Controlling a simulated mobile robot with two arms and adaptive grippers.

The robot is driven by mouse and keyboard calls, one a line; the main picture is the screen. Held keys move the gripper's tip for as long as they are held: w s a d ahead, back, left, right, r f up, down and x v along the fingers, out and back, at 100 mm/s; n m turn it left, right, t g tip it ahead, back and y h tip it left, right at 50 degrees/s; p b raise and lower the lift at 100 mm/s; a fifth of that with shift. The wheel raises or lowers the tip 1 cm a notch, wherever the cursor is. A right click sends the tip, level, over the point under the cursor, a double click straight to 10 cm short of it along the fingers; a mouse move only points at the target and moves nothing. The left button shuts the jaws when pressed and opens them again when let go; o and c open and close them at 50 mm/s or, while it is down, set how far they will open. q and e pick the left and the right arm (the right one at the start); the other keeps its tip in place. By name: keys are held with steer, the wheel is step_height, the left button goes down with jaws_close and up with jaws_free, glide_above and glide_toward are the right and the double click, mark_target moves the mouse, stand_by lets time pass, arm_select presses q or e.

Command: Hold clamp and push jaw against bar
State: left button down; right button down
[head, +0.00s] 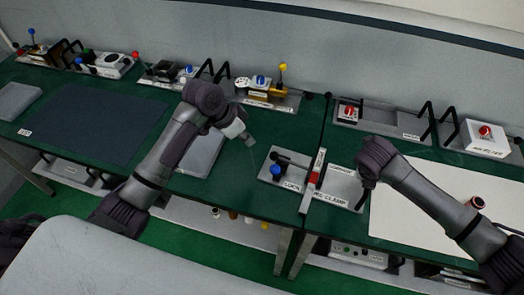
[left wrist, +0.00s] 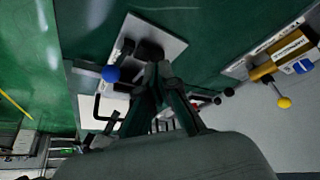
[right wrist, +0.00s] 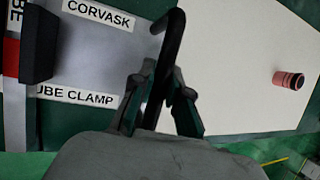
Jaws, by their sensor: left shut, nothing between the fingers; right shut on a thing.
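The grey left clamp plate (head: 268,180) carries a black lever with a blue knob (head: 276,169) and a "LOCK" label. The red and white bar (head: 314,180) stands along its right side. To its right is the grey plate labelled "TUBE CLAMP" (head: 345,184) with a black jaw block (right wrist: 38,45), which appears beside the bar in the right wrist view. My right gripper (right wrist: 160,80) is shut on a black bent handle (right wrist: 172,38) at that plate's right side. My left gripper (head: 249,139) is shut and empty, above and left of the blue knob, apart from it.
A white sheet (head: 420,215) with a red cylindrical part (head: 475,203) lies right of the clamp. Fixtures with knobs and handles line the back, including one with a yellow knob (head: 283,68). A dark mat (head: 90,125) at left is bare.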

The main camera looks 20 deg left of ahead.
steer(key=shift+f, duration=0.1)
arm_select(q)
steer(key=s+a+n+t, duration=0.1)
steer(key=a+n, duration=0.3)
steer(key=n, duration=0.5)
steer(key=shift+n+h, duration=0.3)
steer(key=x, duration=1)
steer(key=shift+a, duration=0.15)
steer(key=d, duration=0.2)
steer(key=shift+w+d+f, duration=0.15)
steer(key=shift+d, duration=0.1)
steer(key=shift+d+f, duration=0.15)
steer(key=shift+d, duration=0.45)
